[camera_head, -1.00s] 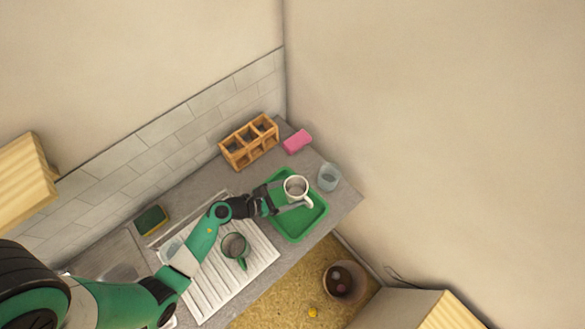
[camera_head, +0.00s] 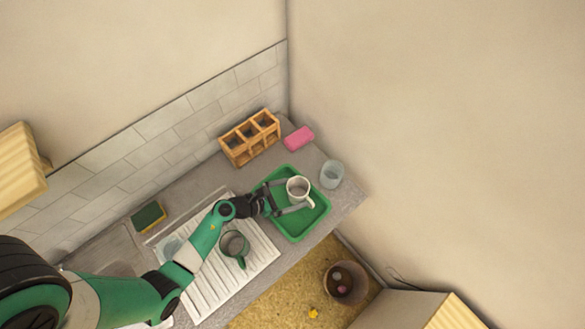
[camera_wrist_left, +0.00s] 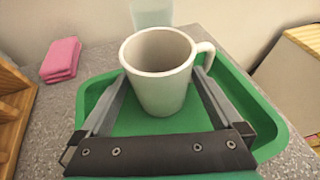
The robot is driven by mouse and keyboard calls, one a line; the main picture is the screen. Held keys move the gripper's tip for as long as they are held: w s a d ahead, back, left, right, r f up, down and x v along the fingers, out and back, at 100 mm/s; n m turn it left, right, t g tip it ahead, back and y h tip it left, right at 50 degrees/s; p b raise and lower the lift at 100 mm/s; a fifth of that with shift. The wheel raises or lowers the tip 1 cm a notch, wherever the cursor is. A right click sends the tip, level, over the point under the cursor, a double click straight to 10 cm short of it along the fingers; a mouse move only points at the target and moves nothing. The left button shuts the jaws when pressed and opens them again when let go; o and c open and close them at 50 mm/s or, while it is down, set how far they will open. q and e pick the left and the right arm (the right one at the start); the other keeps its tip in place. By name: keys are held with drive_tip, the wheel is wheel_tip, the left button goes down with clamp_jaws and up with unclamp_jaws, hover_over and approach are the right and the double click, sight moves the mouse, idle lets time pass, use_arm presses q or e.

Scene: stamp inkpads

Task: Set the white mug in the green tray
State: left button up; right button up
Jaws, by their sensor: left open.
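The white mug (camera_head: 298,188) stands upright in the green tray (camera_head: 296,230), toward its far side, with its handle to the right. My right gripper is not in view.
A glass (camera_head: 331,174) stands right of the tray. A dark green mug (camera_head: 235,246) stands on the white drainboard (camera_head: 222,287) beneath my left arm. A pot (camera_head: 345,283) is below the counter edge.

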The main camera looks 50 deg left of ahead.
use_arm(q)
drive_tip(key=shift+s+r, duration=0.1)
drive_tip(key=shift+r, duration=0.15)
drive_tip(key=p+v, duration=0.2)
drive_tip(key=v, duration=0.8)
drive_tip(key=shift+s+a, duration=0.2)
drive_tip(key=shift+s+r, duration=0.25)
drive_tip(key=shift+s, duration=0.4)
